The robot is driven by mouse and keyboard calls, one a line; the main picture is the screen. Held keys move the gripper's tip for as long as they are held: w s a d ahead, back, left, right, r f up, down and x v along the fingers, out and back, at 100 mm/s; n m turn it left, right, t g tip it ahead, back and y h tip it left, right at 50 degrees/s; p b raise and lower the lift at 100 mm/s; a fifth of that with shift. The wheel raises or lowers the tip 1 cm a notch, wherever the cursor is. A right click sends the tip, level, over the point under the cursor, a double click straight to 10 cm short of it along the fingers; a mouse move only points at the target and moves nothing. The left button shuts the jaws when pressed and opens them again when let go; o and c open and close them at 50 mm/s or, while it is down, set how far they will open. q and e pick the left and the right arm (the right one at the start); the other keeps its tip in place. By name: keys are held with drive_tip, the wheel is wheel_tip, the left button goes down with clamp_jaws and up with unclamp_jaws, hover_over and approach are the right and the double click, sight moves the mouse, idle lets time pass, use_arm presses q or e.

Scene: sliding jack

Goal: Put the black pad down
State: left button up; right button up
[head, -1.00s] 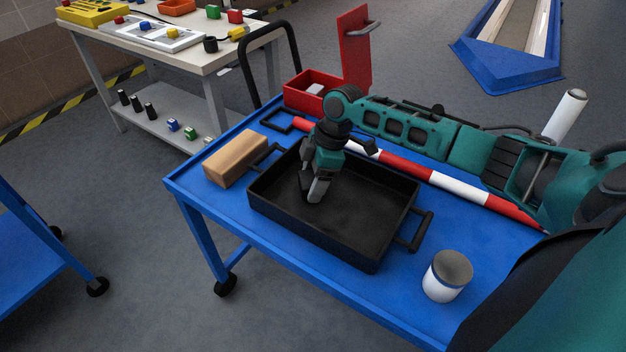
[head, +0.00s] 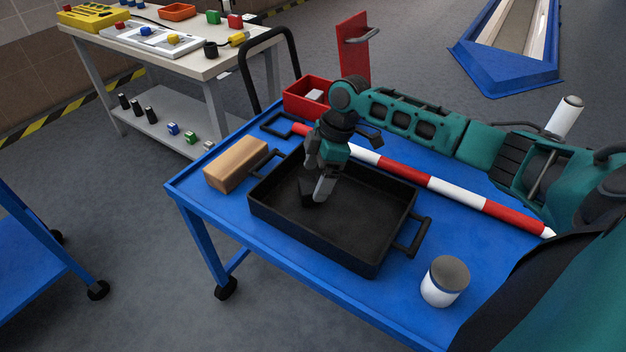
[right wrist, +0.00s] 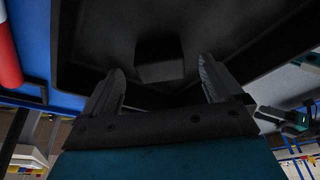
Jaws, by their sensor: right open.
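The black pad (right wrist: 160,60) is a small dark block. In the right wrist view it lies on the floor of the black tray, ahead of and between my right fingertips, with a gap to each finger. The black tray (head: 365,230) stands on the blue cart, with a handle at each end. My right gripper (head: 316,192) is open and points down into the left part of the tray; it also shows in the right wrist view (right wrist: 160,85). In the head view the pad is dark on dark and mostly hidden by the fingers. My left gripper is not in view.
On the blue cart (head: 400,300) are a tan block (head: 235,164), a white jar with a grey lid (head: 445,281) and a red-and-white bar (head: 440,185) behind the tray. A red box (head: 308,95) stands at the back.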

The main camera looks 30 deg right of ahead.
drive_tip(key=w+p+v, duration=0.1)
drive_tip(key=p+v, duration=0.1)
drive_tip(key=v, duration=0.6)
drive_tip(key=shift+s+r, duration=0.35)
drive_tip(key=shift+s, duration=0.2)
